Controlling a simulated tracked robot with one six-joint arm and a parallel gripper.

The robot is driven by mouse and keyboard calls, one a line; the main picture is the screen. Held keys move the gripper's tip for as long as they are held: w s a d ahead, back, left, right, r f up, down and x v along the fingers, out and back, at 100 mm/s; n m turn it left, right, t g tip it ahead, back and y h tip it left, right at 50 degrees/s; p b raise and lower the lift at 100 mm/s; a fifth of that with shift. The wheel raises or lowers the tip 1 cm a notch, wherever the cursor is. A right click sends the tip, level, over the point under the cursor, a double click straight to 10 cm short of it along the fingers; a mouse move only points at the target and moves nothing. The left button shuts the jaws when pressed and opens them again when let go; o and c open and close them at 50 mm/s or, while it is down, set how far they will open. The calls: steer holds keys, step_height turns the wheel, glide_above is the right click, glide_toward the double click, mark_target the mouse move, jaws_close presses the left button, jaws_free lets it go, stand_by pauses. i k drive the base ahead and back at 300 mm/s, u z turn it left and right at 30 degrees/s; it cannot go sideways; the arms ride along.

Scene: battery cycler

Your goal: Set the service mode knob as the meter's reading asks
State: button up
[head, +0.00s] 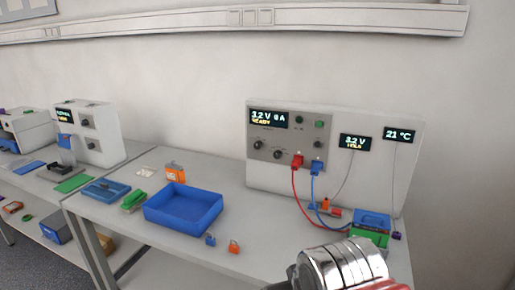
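The cycler panel (289,136) is on the pale upright housing at the right of the head view. Its display (269,118) appears to read 12 V 0 A, with a yellow line like READY. A separate meter (355,142) appears to read 12 V, with a small yellow line I cannot read. Dark knobs show at the panel's left (258,145) and lower middle (278,155). Their labels and pointer settings are too small to read, so I cannot tell which is the service mode knob. My gripper's fingers are not in view; only a metallic part of my arm shows at the bottom.
A red plug (297,161) and a blue plug (316,167) have cables running down to the bench. Another display (399,135) reads 21 °C. A blue tray (184,209), an orange battery-like block (175,172) and small padlocks (234,247) occupy the bench (262,215).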

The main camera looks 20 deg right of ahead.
mark_target(259, 144)
steer(key=k, duration=1.3)
steer(key=u, duration=0.35)
steer(key=i, duration=0.65)
steer(key=u, duration=0.65)
steer(key=i, duration=1.05)
